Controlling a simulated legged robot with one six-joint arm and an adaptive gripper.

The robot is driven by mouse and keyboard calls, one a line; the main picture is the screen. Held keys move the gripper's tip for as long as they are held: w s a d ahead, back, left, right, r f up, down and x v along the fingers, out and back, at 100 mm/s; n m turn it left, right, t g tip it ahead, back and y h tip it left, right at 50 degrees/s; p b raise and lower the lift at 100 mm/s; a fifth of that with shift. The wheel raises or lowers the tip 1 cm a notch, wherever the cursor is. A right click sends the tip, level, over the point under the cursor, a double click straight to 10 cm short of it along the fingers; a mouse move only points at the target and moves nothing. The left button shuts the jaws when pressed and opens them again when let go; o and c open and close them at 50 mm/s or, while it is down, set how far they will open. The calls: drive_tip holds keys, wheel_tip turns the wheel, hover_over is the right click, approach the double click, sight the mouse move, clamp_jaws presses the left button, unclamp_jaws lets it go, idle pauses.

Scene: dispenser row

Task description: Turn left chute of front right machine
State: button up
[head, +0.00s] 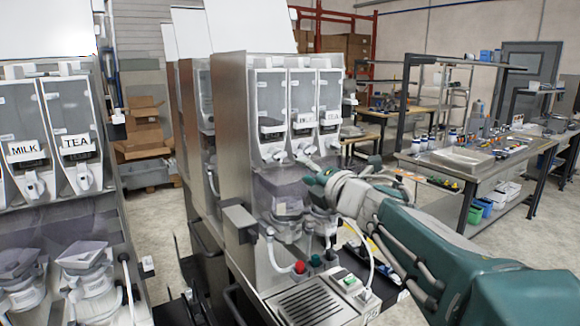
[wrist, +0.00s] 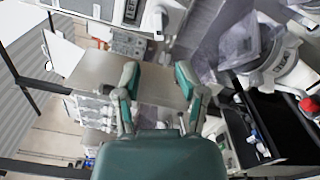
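The front right machine (head: 232,135) stands in the middle of the head view, with three clear canisters side by side. Its left chute (head: 276,154) is a white spout under the left canister. The middle chute (head: 304,148) and right chute (head: 334,143) are beside it. My gripper (head: 318,176) is in front of the machine, just below and right of the left chute. In the wrist view my gripper (wrist: 157,76) has its two fingers spread with nothing between them. A white spout (wrist: 156,18) lies beyond the fingertips, apart from them; I cannot tell which chute it is.
Clear mixing bowls (head: 285,205) sit below the chutes, above a drip tray (head: 308,304). Another machine with MILK and TEA labels (head: 50,146) stands at the left. A workbench (head: 470,165) with tools is behind at the right. Floor shows between them.

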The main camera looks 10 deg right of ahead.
sight(282, 156)
drive_tip(key=shift+s+d, duration=0.15)
drive_tip(key=shift+s, duration=0.4)
drive_tip(key=o, duration=0.4)
drive_tip(key=shift+c, duration=0.2)
drive_tip(key=w+a+m, duration=0.1)
drive_tip(key=w+m, duration=0.2)
drive_tip(key=m, duration=0.3)
drive_tip(key=w+a+m, duration=0.1)
drive_tip(key=w+m, duration=0.3)
drive_tip(key=m, duration=0.2)
drive_tip(key=w+a+m, duration=0.1)
drive_tip(key=w+m, duration=0.3)
drive_tip(key=m, duration=0.2)
drive_tip(key=shift+a+r, duration=0.15)
drive_tip(key=shift+r, duration=0.15)
drive_tip(key=shift+s, duration=0.1)
clamp_jaws()
